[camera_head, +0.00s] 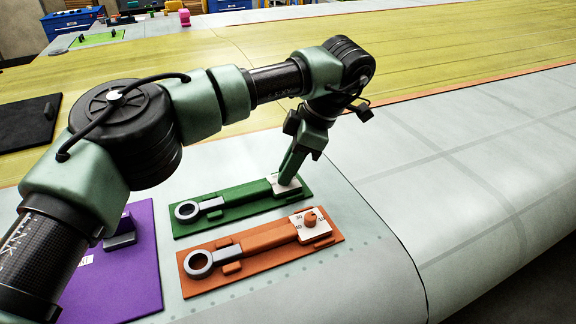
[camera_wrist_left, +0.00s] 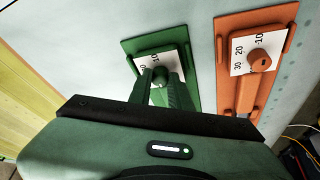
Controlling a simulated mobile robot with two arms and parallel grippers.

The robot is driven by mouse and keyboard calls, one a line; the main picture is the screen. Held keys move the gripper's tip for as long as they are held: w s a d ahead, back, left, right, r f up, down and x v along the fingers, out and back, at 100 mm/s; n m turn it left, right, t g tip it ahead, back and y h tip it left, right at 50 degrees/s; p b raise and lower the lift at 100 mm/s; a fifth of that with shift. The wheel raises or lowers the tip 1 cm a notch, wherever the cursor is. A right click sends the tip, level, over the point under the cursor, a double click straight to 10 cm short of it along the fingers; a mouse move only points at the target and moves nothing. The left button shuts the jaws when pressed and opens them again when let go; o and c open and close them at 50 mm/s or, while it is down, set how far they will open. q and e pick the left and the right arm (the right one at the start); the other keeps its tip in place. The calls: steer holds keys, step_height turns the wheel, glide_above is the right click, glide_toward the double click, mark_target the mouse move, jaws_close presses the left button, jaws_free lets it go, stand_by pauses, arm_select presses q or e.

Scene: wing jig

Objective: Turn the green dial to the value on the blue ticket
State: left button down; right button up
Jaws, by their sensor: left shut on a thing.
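The green dial (camera_wrist_left: 160,73) is a round knob on a white number plate (camera_wrist_left: 149,64), fixed on a green board (camera_head: 236,213) that lies on the pale wing surface. My left gripper (camera_head: 288,178) reaches down over that plate. In the left wrist view its two fingers (camera_wrist_left: 161,88) are on both sides of the knob, shut on it. The fingers and knob cover part of the scale, and a "10" shows in part. I cannot read the dial's setting. I see no blue ticket in either view. My right gripper is not in view.
An orange board (camera_head: 262,256) with its own orange dial (camera_head: 310,219) lies close beside the green one. A purple board (camera_head: 133,275) is at the left and a black pad (camera_head: 28,122) farther back. The wing surface to the right is clear.

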arm_select(q)
steer(key=c, duration=1.3)
jaws_free()
steer(key=v, duration=0.7)
steer(key=shift+d+r, duration=0.2)
steer(key=shift+r, duration=0.1)
steer(key=shift+s, duration=0.1)
